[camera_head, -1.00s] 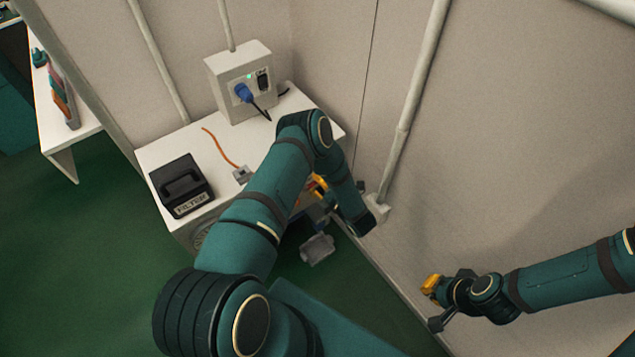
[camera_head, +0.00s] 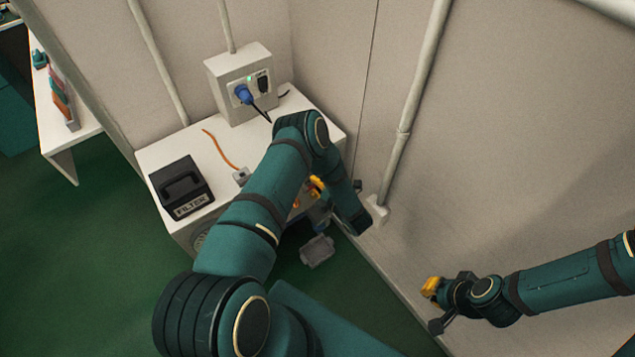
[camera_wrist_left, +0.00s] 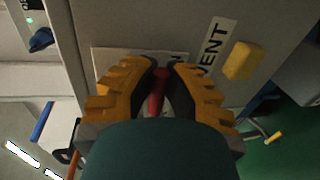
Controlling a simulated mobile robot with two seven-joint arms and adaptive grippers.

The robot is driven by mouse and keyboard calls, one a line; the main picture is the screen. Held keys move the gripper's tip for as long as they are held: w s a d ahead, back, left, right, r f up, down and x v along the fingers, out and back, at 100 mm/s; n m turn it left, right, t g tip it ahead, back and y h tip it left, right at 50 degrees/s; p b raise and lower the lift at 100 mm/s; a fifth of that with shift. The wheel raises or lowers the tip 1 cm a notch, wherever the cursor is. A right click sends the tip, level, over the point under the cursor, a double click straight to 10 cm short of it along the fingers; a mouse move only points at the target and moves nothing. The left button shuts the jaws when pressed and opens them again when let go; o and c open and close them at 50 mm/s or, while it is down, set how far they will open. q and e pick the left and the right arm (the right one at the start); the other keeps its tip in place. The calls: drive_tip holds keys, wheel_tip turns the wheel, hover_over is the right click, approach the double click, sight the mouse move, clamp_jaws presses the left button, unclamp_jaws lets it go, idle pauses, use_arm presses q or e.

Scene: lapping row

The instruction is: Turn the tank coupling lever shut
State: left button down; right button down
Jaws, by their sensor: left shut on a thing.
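In the left wrist view, the yellow-and-black fingers of my left gripper (camera_wrist_left: 161,70) are closed around a red lever (camera_wrist_left: 155,103), one finger on each side. The part of the lever beyond the fingertips is hidden, so I cannot tell its full angle. In the head view, my left arm covers most of the left gripper (camera_head: 316,186), and only some yellow shows at the side of the white cabinet (camera_head: 160,156). My right gripper (camera_head: 431,289) hangs apart near the wall at lower right. Its finger gap is not clear.
A black filter box (camera_head: 181,186) and an orange cable (camera_head: 219,147) lie on the cabinet. A socket box (camera_head: 238,75) with a blue plug stands behind. Green floor is free at left.

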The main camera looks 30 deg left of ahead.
sight(307, 188)
use_arm(q)
drive_tip(key=shift+r, duration=0.1)
drive_tip(key=shift+s+r+n+p, duration=0.1)
drive_tip(key=shift+r+n+p, duration=0.4)
drive_tip(key=shift+n, duration=0.4)
drive_tip(key=n+p, duration=0.1)
drive_tip(key=r+n+t+p, duration=0.1)
drive_tip(key=n, duration=0.1)
drive_tip(key=shift+s+a, duration=0.1)
drive_tip(key=shift+s, duration=0.15)
drive_tip(key=n, duration=0.1)
drive_tip(key=s+r+n+t+p, duration=0.1)
drive_tip(key=n, duration=0.1)
drive_tip(key=n+p, duration=0.1)
drive_tip(key=shift+s+a+r+n+t, duration=0.15)
drive_tip(key=shift+a+r+n+t, duration=0.15)
drive_tip(key=shift+t, duration=0.1)
drive_tip(key=shift+s+a+r+n+p, duration=0.1)
drive_tip(key=shift+s+r+n+p, duration=0.2)
drive_tip(key=shift+n+p, duration=0.4)
drive_tip(key=n+p, duration=0.1)
drive_tip(key=s+n+p, duration=0.1)
drive_tip(key=p, duration=0.1)
drive_tip(key=n+t+p, duration=0.1)
drive_tip(key=shift+s+a+r+n, duration=0.15)
drive_tip(key=shift+a+r+n, duration=0.05)
drive_tip(key=shift+a+n, duration=0.1)
drive_tip(key=shift+s+f+n+p, duration=0.15)
drive_tip(key=shift+s+n+p, duration=0.1)
drive_tip(key=shift+n+p, duration=0.6)
